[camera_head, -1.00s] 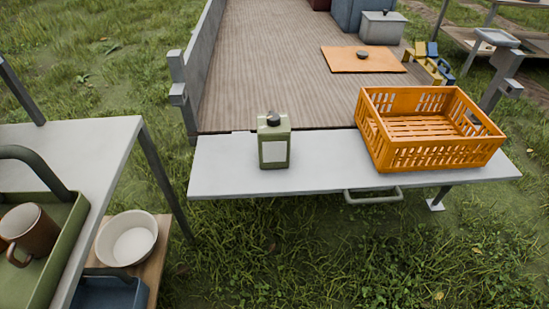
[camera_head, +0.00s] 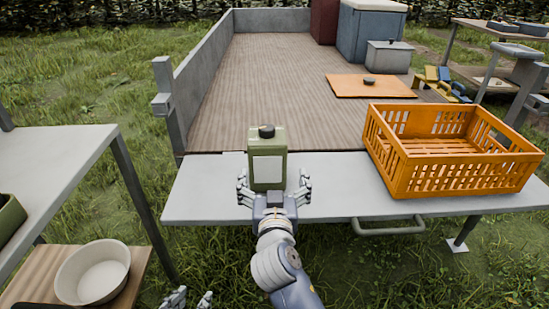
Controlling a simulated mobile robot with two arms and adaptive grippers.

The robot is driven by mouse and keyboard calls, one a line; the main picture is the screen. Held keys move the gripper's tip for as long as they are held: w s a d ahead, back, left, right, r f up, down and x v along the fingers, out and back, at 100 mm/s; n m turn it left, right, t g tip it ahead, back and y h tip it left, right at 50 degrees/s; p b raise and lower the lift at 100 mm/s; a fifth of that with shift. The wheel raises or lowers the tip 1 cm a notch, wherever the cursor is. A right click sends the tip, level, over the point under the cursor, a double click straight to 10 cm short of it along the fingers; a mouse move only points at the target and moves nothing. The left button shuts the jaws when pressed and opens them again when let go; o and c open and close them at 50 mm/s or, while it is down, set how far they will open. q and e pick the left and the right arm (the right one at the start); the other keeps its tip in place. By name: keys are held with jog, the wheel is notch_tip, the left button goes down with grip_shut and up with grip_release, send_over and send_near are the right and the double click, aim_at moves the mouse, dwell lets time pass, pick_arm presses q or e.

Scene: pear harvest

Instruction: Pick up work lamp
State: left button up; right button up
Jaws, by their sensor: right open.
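The work lamp (camera_head: 268,155) appears to be the green, box-shaped thing with a pale front panel and a black knob on top. It stands upright on the trailer's grey tailgate shelf. My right gripper (camera_head: 274,189) is open in front of it, with one finger to each side of the lamp's lower part. I cannot tell whether the fingers touch it. Part of my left gripper (camera_head: 188,299) shows at the bottom edge, with only the fingertips in view.
An orange crate (camera_head: 408,183) stands on the grey shelf (camera_head: 335,198) to the right of the lamp. The wooden trailer bed behind is mostly clear, with an orange board (camera_head: 345,88) farther back. A grey table (camera_head: 60,150) stands at left, with a white bowl (camera_head: 93,272) below.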

aim_at(268, 157)
jog(key=shift+w+a+r+t, duration=0.3)
jog(key=shift+w+a+r, duration=0.3)
jog(key=shift+w+r, duration=0.25)
jog(key=w, duration=0.3)
jog(key=shift+w+b, duration=0.25)
jog(key=shift+b, duration=0.1)
jog(key=w, duration=0.3)
jog(key=w+b, duration=0.1)
jog(key=w, duration=0.1)
jog(key=shift+w+r, duration=0.3)
jog(key=shift+r, duration=0.05)
jog(key=shift+w, duration=0.35)
jog(key=c, duration=1.6)
pick_arm(q)
jog(key=w+d+r+t+h, duration=0.1)
jog(key=w+d+r+t, duration=0.1)
jog(key=w+r+t, duration=0.2)
notch_tip(268, 157, up, 4)
jog(key=shift+w+d+f+t+h, duration=0.15)
jog(key=shift+w+d+t+h, duration=0.15)
jog(key=shift+w+t, duration=0.15)
pick_arm(e)
jog(key=shift+a+r, duration=0.1)
jog(key=shift+r, duration=0.1)
jog(key=c, duration=0.4)
pick_arm(q)
jog(key=shift+a+f, duration=0.1)
pick_arm(e)
jog(key=shift+r, duration=0.2)
